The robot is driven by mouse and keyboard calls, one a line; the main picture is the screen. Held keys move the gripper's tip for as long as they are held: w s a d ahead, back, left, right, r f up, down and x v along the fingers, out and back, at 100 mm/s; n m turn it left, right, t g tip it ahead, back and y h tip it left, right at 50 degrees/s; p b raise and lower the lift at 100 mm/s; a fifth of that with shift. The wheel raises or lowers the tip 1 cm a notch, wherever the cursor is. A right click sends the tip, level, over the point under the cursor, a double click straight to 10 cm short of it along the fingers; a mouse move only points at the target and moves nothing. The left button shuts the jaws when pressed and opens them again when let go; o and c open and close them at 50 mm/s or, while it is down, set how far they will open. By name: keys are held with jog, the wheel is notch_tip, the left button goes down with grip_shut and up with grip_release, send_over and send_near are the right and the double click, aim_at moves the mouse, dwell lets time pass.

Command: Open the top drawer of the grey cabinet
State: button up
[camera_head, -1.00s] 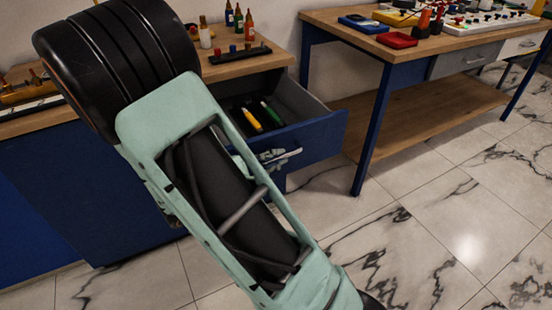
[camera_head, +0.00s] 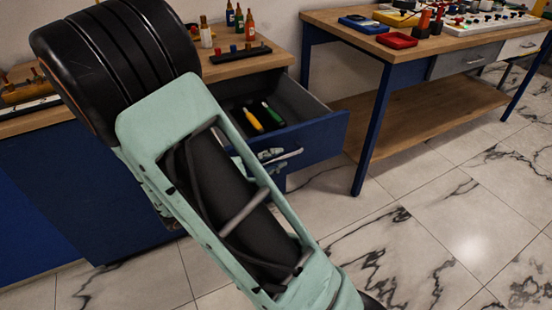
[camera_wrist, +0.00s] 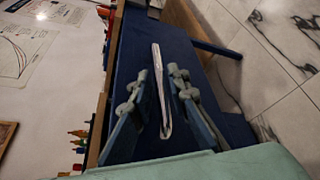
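The cabinet (camera_head: 60,190) at the left looks blue rather than grey, with a wooden top. Its top drawer (camera_head: 322,136) stands pulled out, with a blue front and grey inside. A yellow-handled tool (camera_head: 253,121) and a green-handled tool (camera_head: 273,113) lie in it. The drawer's metal bar handle (camera_head: 287,156) is on its front and also shows in the wrist view (camera_wrist: 164,112). My gripper (camera_wrist: 159,76) is open, its two fingers on either side of the handle with gaps visible. In the head view my gripper (camera_head: 270,154) is partly hidden by my arm.
A bench (camera_head: 420,50) stands to the right with a grey drawer (camera_head: 467,61), a lower shelf (camera_head: 410,120) and a red tray (camera_head: 397,40). Bottles (camera_head: 239,20) stand on the cabinet top. The marble floor (camera_head: 430,220) is clear in front.

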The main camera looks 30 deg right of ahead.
jog(key=v, duration=1.1)
jog(key=shift+a, duration=0.15)
